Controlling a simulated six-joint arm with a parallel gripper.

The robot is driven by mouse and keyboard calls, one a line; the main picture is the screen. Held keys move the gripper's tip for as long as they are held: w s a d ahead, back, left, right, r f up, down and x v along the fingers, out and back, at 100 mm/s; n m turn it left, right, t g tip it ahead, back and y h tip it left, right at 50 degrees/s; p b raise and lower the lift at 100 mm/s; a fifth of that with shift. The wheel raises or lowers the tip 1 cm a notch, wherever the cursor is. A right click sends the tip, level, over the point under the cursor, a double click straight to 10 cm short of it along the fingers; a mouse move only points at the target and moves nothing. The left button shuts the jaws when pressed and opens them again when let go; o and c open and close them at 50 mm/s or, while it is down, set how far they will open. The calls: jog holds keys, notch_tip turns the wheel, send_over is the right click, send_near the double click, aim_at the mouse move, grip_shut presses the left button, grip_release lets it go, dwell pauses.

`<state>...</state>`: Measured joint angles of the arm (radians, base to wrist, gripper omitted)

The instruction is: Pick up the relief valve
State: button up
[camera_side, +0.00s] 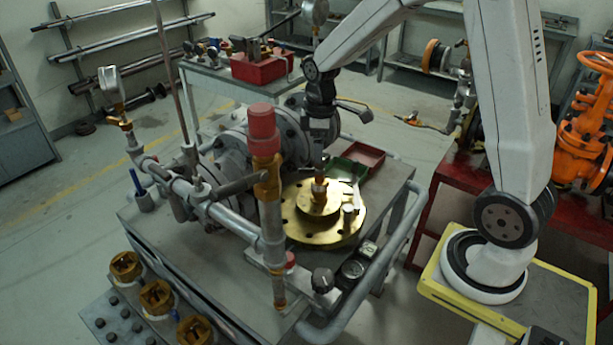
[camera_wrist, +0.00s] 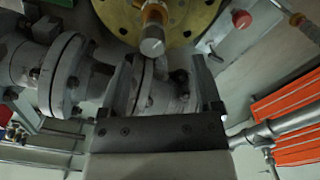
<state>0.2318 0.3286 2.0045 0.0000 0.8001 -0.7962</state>
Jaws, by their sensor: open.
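A small brass fitting (camera_side: 319,190), which looks like the relief valve, though I cannot be sure, stands upright at the centre of a round brass flange (camera_side: 300,228) on the bench. In the wrist view the fitting (camera_wrist: 153,32) shows a grey round end, with the brass flange (camera_wrist: 118,18) behind it. My gripper (camera_side: 321,150) points down above the fitting in the side view. In the wrist view my gripper (camera_wrist: 163,78) has its two fingers wide apart with nothing held. The fitting lies beyond the fingertips, toward the top. Whether they touch is unclear.
A red-capped brass post (camera_side: 264,145) on grey pipework rises just left of my gripper. A green tray (camera_side: 343,170) and a dark red tray (camera_side: 363,156) lie behind the flange. An orange valve (camera_side: 583,135) stands right.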

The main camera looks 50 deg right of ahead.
aim_at(320, 169)
jog(key=shift+w+d, duration=0.2)
jog(key=shift+s+d+f, duration=0.1)
jog(key=shift+f, duration=1.85)
jog(key=shift+d+f, duration=0.1)
jog(key=shift+f, duration=1.8)
grip_shut()
